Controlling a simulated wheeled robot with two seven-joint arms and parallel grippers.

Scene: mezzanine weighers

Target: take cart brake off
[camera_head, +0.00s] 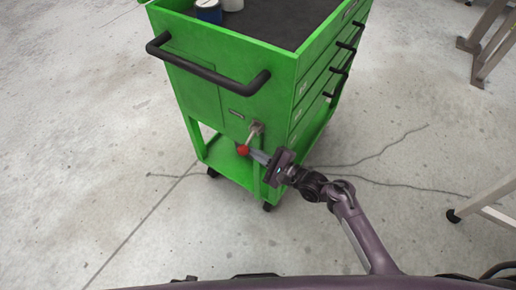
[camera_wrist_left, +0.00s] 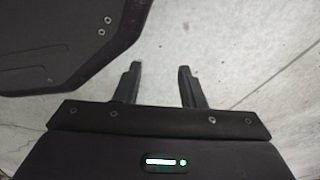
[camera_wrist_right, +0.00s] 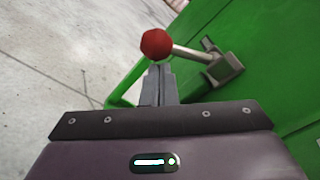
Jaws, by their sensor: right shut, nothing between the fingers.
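The green cart (camera_head: 213,100) stands in front of me, and its side fills the right of the right wrist view (camera_wrist_right: 285,60). Its brake lever has a red ball knob (camera_head: 242,149) on a metal rod, which runs to a bracket (camera_head: 256,128) on the cart's end panel. In the right wrist view the knob (camera_wrist_right: 156,42) lies just beyond the fingertips, with the rod running right to the bracket (camera_wrist_right: 226,68). My right gripper (camera_head: 254,154) is shut and empty beside the knob; I cannot tell whether they touch. My left gripper (camera_wrist_left: 159,70) is open and empty over the floor.
A black push handle (camera_head: 205,72) juts from the cart above the lever. A blue container (camera_head: 208,11) and a white one stand on the cart's dark top. Metal-legged frames stand at the right (camera_head: 487,198) and far right. The concrete floor left of the cart is clear.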

